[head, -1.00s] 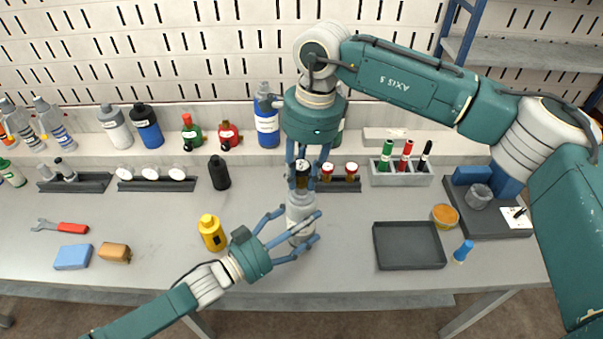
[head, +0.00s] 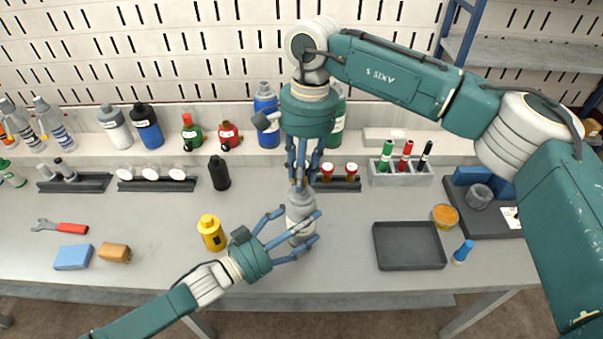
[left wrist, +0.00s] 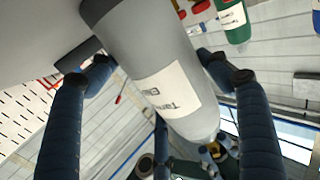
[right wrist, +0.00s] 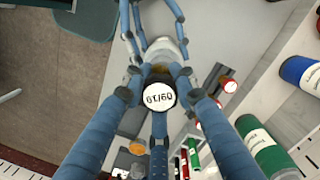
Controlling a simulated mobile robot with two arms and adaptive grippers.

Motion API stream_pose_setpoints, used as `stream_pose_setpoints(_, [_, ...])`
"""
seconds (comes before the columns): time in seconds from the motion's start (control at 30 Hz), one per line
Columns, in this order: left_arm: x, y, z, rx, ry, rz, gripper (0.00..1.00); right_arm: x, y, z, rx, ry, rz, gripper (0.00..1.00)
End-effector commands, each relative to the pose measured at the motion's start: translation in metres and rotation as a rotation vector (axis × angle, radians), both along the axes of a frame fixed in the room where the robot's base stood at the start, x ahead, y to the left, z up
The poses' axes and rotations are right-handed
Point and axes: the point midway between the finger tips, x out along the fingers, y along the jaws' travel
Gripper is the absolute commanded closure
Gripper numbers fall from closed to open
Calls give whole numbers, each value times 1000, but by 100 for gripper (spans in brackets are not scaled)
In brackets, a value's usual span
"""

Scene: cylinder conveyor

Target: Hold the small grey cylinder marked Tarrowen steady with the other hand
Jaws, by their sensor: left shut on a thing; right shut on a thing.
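The grey cylinder (head: 299,204) stands upright at the front middle of the table. In the left wrist view the cylinder (left wrist: 140,50) fills the middle, with a white label only partly legible, starting "Tarr". My left gripper (head: 301,228) is shut around its body from the front left. My right gripper (head: 301,180) points down directly above it. The container is mostly hidden by the fingers in the head view. I cannot tell whether it touches the cylinder's top.
A yellow bottle (head: 211,233) stands close to the left of my left gripper. A black bottle (head: 218,172) is behind it. A rack with red-capped vials (head: 350,170) is just right of my right gripper. An empty dark tray (head: 409,247) lies to the right.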

Motion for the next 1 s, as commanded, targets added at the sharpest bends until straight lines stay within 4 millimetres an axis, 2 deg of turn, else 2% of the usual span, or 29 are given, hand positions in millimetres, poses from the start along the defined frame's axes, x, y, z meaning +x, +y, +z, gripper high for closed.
stream_pose_setpoints(0.13, [-3, -2, -1, 0, -1, -5, 55, 2, 0, 0, -1, -5, 128, 100])
stream_pose_setpoints(0.53, [-3, -2, -1, 2, -2, -6, 55, 1, 0, 0, -1, -4, 184, 100])
stream_pose_setpoints(0.8, [-3, -3, -1, 2, -3, -6, 54, 1, 0, 0, -2, -2, 543, 100])
stream_pose_setpoints(1.0, [-3, -3, -1, 2, -3, -7, 54, 1, 0, 0, -1, -1, 676, 100])
